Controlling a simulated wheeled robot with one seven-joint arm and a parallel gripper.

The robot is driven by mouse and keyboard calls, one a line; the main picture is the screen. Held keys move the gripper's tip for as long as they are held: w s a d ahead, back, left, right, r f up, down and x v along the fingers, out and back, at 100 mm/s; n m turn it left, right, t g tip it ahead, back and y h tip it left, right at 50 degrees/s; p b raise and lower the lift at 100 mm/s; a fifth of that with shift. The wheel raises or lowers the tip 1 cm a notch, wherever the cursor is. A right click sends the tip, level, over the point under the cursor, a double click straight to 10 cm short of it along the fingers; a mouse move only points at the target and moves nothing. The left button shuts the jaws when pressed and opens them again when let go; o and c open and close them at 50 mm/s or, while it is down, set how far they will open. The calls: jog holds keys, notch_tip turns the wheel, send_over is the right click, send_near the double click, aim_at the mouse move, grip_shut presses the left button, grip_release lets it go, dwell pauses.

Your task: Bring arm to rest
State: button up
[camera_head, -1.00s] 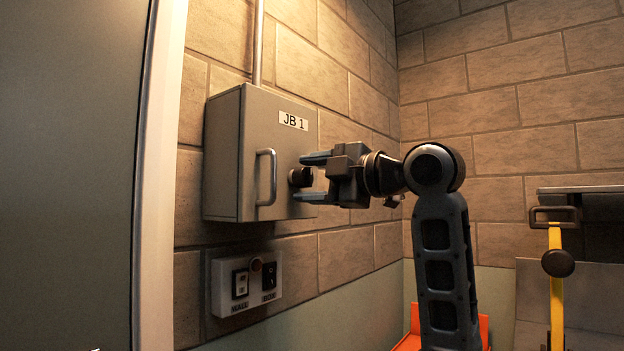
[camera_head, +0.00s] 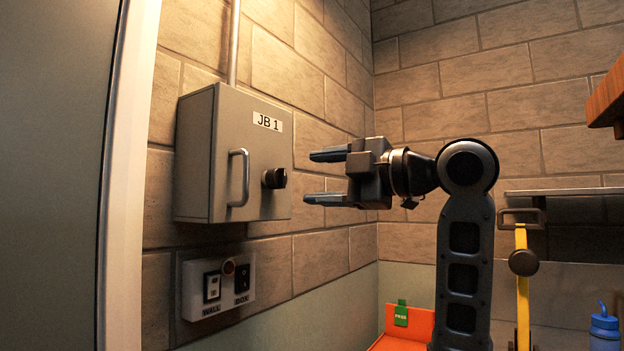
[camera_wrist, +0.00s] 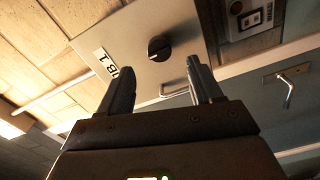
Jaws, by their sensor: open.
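My gripper (camera_head: 328,178) is open and empty, its two fingers pointing left toward the grey JB 1 box (camera_head: 196,160) on the brick wall. A clear gap lies between the fingertips and the box's black knob (camera_head: 274,178). The box door is closed, with a bar handle (camera_head: 238,178) on its left. In the wrist view, my gripper's fingers (camera_wrist: 158,80) stand apart with nothing between them, and the knob (camera_wrist: 159,48) shows beyond them.
A switch panel (camera_head: 218,284) marked WALL and BOX is below the box. A grey door (camera_head: 50,170) is at left. An orange bin (camera_head: 400,335), a yellow strap (camera_head: 523,290), a blue bottle (camera_head: 604,330) and a wooden edge (camera_head: 607,95) are at right.

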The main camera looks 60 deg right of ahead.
jog(key=shift+f, duration=0.1)
dwell(0.5)
jog(key=w+a+f+m+h+p, duration=0.15)
jog(key=f+m, duration=0.25)
jog(key=f, duration=0.4)
jog(key=w+a+f+m, duration=0.2)
jog(key=a+f+m, duration=0.15)
jog(key=f, duration=0.45)
jog(key=w+a+f+m, duration=0.15)
jog(key=f+m, duration=0.25)
jog(key=f, duration=0.4)
jog(key=s+a+f+m+g+h+p, duration=0.1)
jog(key=s+a+f+m, duration=0.1)
jog(key=s+a+f, duration=0.35)
jog(key=s+a+f+m+h, duration=0.1)
jog(key=s+a+f+m, duration=0.15)
jog(key=f, duration=0.55)
jog(key=s+a+f+y, duration=0.1)
jog(key=s+a, duration=0.2)
jog(key=s, duration=0.5)
jog(key=s+a+f+g+y+p, duration=0.1)
jog(key=s+a+f, duration=0.1)
jog(key=s, duration=0.7)
jog(key=s+a+f+g+y+p, duration=0.1)
jog(key=s+a, duration=0.3)
jog(key=s, duration=0.5)
jog(key=shift+s+f, duration=0.25)
jog(key=shift+f, duration=0.2)
jog(key=shift+c, duration=0.2)
